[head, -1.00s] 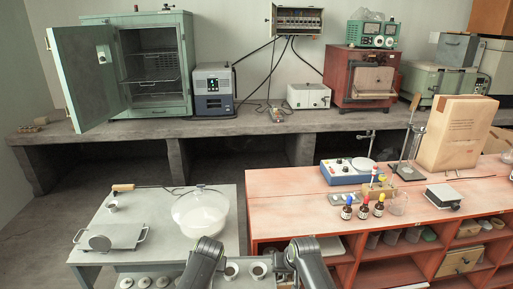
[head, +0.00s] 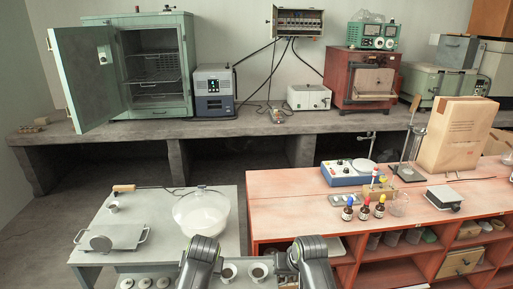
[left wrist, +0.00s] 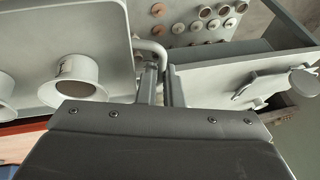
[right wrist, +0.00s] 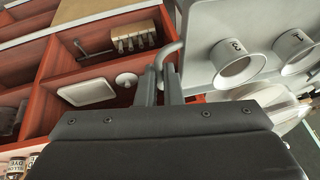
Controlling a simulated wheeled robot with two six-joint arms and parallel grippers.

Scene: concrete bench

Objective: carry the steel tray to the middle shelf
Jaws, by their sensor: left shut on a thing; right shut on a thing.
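The steel tray (head: 243,278) is at the bottom of the head view, between my forearms, with two pale cups on it. My left gripper (left wrist: 155,82) is shut on one tray handle (left wrist: 152,48); the tray (left wrist: 112,35) and its cups show at left in that wrist view. My right gripper (right wrist: 162,82) is shut on the other handle (right wrist: 172,50); the tray (right wrist: 197,45) and numbered cups (right wrist: 237,63) show at right there. The fingertips are hidden in the head view. The green oven (head: 188,65) at the back left stands open, with wire shelves (head: 150,77) inside.
The oven door (head: 85,85) is swung out to the left. The red bench (head: 290,228) on the right holds bottles, a blue stirrer (head: 347,172) and a paper bag (head: 455,135).

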